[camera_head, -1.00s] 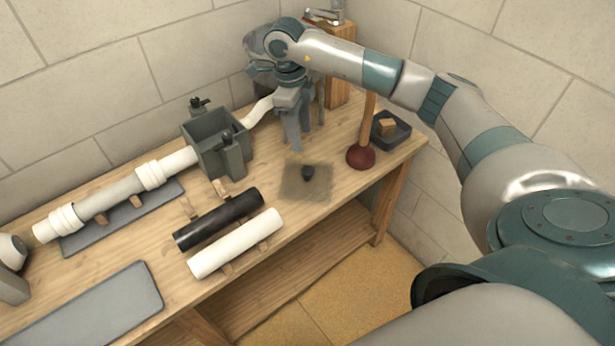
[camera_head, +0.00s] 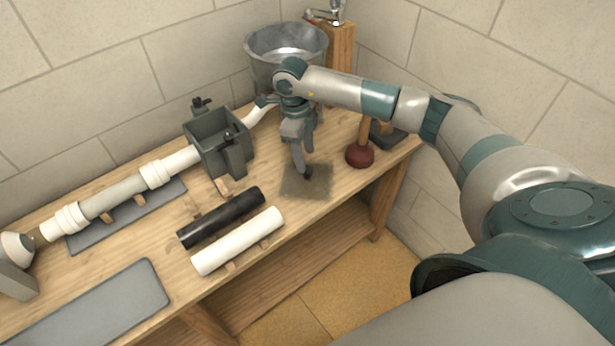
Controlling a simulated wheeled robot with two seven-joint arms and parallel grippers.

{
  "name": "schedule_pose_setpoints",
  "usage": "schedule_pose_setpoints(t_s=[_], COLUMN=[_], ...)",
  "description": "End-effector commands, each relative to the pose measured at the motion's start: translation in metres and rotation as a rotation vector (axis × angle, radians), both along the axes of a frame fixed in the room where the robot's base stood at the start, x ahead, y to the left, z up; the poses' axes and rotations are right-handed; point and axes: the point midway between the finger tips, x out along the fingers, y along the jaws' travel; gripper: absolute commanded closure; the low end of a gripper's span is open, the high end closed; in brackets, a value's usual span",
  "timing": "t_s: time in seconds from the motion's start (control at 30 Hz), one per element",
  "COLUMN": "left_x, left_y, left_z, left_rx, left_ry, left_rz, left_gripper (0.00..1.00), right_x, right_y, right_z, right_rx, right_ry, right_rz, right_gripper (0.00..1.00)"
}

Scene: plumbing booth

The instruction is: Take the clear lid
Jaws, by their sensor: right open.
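The clear lid (camera_head: 318,188) is a see-through square plate with a small dark knob (camera_head: 306,175), lying flat on the workbench near its front edge. My right gripper (camera_head: 303,172) points down over it, with its fingertips at the knob. Its jaws are open, and the fingers partly hide the knob, so I cannot tell whether they touch it. My left gripper is not in view.
A grey open box (camera_head: 215,130) joins the white pipe line (camera_head: 115,195). A black pipe (camera_head: 220,217) and a white pipe (camera_head: 238,242) lie left of the lid. A plunger (camera_head: 360,155) stands close on the right. A metal bucket (camera_head: 285,45) stands behind.

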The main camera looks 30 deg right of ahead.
Motion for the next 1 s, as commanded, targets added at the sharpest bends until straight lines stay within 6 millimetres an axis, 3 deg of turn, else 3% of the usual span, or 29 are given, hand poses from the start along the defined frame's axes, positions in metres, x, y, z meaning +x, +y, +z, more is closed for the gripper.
schedule_pose_setpoints(t_s=[0.27,0.5,0.97,1.0], left_x=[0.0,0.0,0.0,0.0], left_y=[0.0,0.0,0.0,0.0], left_z=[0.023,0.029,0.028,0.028], left_rx=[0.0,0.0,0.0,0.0], left_ry=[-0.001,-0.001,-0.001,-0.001], left_rz=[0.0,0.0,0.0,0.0], left_gripper=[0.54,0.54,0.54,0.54], right_x=[-0.005,-0.007,-0.006,-0.006], right_y=[-0.001,-0.003,-0.003,-0.003], right_z=[-0.023,-0.047,-0.049,-0.049], right_rx=[0.0,0.0,-0.001,-0.001], right_ry=[0.004,0.001,0.001,0.001], right_rz=[0.0,0.0,0.0,0.0], right_gripper=[0.51,0.51,0.51,0.55])
